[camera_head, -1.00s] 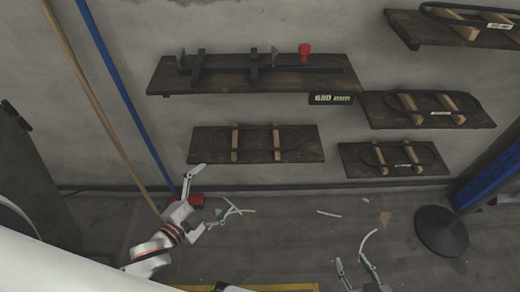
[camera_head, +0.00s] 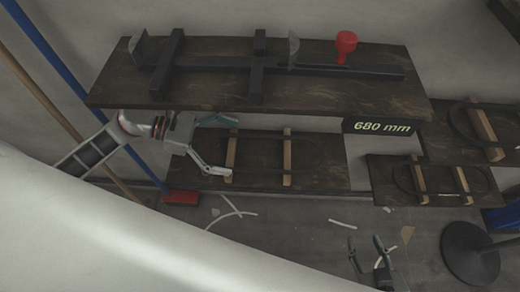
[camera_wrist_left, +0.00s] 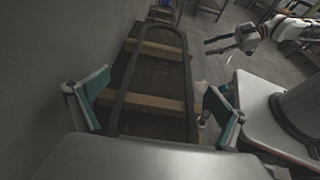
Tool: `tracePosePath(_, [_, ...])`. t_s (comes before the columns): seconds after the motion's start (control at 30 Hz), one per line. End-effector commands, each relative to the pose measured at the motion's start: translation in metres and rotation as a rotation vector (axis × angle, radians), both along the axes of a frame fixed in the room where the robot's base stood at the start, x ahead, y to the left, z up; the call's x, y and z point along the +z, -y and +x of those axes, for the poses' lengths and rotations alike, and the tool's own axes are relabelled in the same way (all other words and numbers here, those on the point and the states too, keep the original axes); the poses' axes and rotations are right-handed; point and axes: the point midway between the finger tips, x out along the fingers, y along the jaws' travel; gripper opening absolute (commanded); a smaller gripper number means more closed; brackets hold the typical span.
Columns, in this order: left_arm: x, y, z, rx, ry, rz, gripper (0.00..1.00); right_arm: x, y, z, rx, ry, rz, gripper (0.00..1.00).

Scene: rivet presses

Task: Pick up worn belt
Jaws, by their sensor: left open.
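A dark belt loop (camera_head: 321,152) lies over two wooden blocks on the lower shelf board (camera_head: 335,176). It also shows in the left wrist view (camera_wrist_left: 122,92), stretching away from me. I cannot tell its wear. My left gripper (camera_head: 233,149) is open at the left end of this board, below the upper shelf. In the left wrist view its fingers (camera_wrist_left: 155,97) stand wide apart on either side of the near part of the belt, with nothing held. The left part of the belt is partly hidden by the gripper in the head view. My right gripper (camera_head: 366,245) is open and empty, low at the front.
The upper shelf (camera_head: 105,91) with a dark measuring fixture, red knob (camera_head: 346,46) and "680 mm" label (camera_head: 382,127) overhangs. More belts lie on right shelves (camera_head: 385,184). A blue pole (camera_head: 73,85) and round stand base (camera_head: 468,252) are nearby.

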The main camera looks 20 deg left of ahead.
Motion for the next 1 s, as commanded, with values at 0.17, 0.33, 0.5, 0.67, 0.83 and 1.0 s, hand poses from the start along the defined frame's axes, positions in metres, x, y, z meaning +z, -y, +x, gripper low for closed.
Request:
tracePosePath(0.17, [-0.001,0.021,0.005,0.001,0.002,-0.006,1.00,0.002,-0.001,0.001,-0.002,0.003,0.003,0.40])
tracePosePath(0.33, [-0.009,0.043,0.010,0.003,-0.002,-0.005,1.00,0.001,-0.003,0.001,-0.008,-0.001,0.009,0.40])
tracePosePath(0.5, [-0.014,0.051,0.013,0.003,-0.003,-0.002,1.00,0.000,-0.003,0.000,-0.012,-0.003,0.012,0.40])
tracePosePath(0.67, [-0.014,0.051,0.013,0.003,-0.003,-0.001,1.00,0.000,-0.003,0.000,-0.012,-0.003,0.012,0.40])
tracePosePath(0.83, [-0.014,0.051,0.012,0.004,-0.003,-0.002,0.66,0.000,-0.003,0.000,-0.010,-0.004,0.009,0.40])
tracePosePath(1.0, [-0.014,0.051,0.012,0.004,-0.003,-0.002,0.58,-0.001,-0.001,0.000,-0.005,-0.004,0.004,0.40])
